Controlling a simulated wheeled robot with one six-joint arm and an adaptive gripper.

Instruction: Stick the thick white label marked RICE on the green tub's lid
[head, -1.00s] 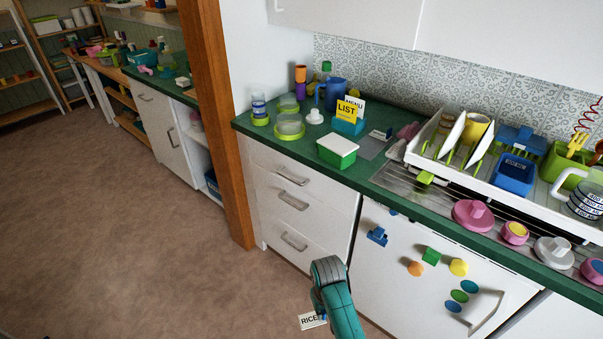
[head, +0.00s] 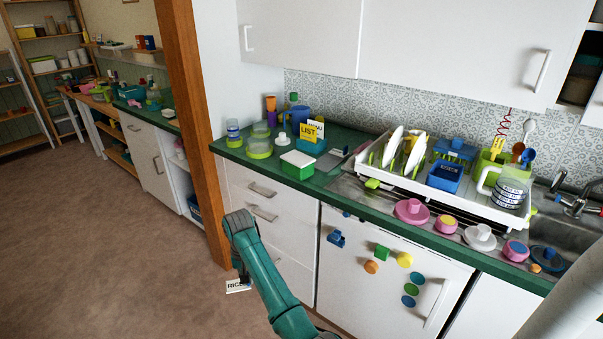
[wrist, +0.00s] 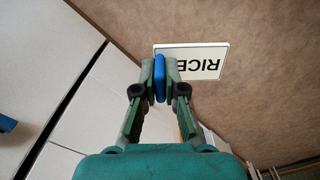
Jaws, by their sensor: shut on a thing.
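The white label marked RICE (wrist: 207,62) is held by my gripper (wrist: 166,82) in the wrist view. A blue piece (wrist: 159,78), seemingly a grip on the label, is pinched between the fingers. In the head view the label (head: 235,286) hangs below the end of my teal arm, in front of the drawers and above the floor; the fingers are hard to make out there. The green tub (head: 296,170) stands upright on the green counter, its white lid (head: 298,158) on top and bare. My gripper is below and left of the tub, well apart from it.
Behind the tub stands a blue holder (head: 312,146) with a yellow LIST card (head: 307,133). Clear lime-based containers (head: 259,149) and a white knobbed lid (head: 281,139) are to its left. A dish rack (head: 395,170) is to the right. A wooden post (head: 190,110) rises at left.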

